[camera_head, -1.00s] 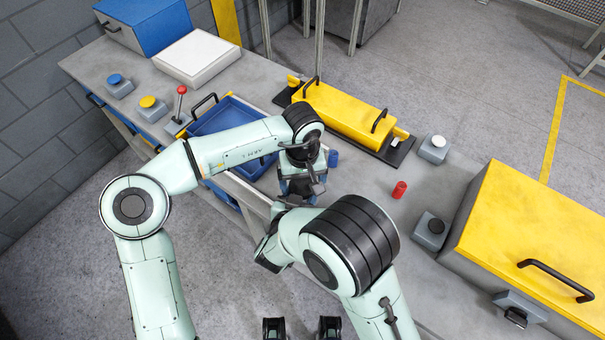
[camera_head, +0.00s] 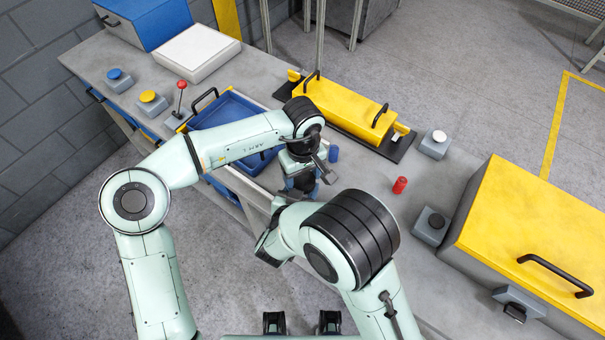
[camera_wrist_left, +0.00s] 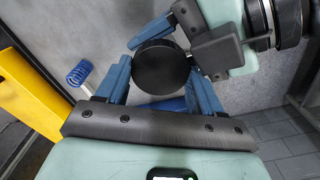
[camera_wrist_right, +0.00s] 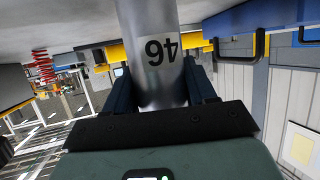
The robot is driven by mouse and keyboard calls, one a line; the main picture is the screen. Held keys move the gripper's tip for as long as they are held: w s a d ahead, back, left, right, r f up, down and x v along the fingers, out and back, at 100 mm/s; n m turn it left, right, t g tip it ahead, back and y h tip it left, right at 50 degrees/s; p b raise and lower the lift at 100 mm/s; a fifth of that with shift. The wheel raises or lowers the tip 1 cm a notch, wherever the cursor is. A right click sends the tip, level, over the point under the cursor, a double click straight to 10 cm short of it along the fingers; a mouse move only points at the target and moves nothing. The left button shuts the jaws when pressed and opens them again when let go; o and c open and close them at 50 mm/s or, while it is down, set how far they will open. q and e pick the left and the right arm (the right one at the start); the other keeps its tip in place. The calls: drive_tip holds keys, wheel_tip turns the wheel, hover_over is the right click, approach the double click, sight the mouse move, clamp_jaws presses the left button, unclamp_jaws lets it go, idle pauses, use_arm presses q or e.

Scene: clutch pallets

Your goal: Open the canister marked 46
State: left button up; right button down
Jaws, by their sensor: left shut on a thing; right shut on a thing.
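The silver canister (camera_wrist_right: 155,85), marked 46, shows in the right wrist view, where the number appears upside down. My right gripper (camera_wrist_right: 163,95) is shut around its body. In the left wrist view, a round black lid (camera_wrist_left: 163,67) lies between the blue fingers of my left gripper (camera_wrist_left: 160,85), which is shut on it. My right gripper's fingers (camera_wrist_left: 152,30) show close beside the lid there. In the head view, my left gripper (camera_head: 303,180) points down above the bench's front edge, close to the right arm's wrist. The canister is mostly hidden there, and whether the lid is still seated is unclear.
A blue tray (camera_head: 232,106) lies behind the left forearm. A large yellow-lidded box (camera_head: 540,220) is at right. The bench between the red cylinder and the grippers is clear.

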use_arm(q)
drive_tip(key=o, duration=1.2)
drive_tip(key=shift+c, duration=0.2)
use_arm(e)
drive_tip(key=shift+a, duration=0.15)
use_arm(q)
drive_tip(key=shift+r, duration=0.1)
drive_tip(key=shift+r, duration=2.2)
use_arm(e)
drive_tip(key=shift+c, duration=1.4)
unclamp_jaws()
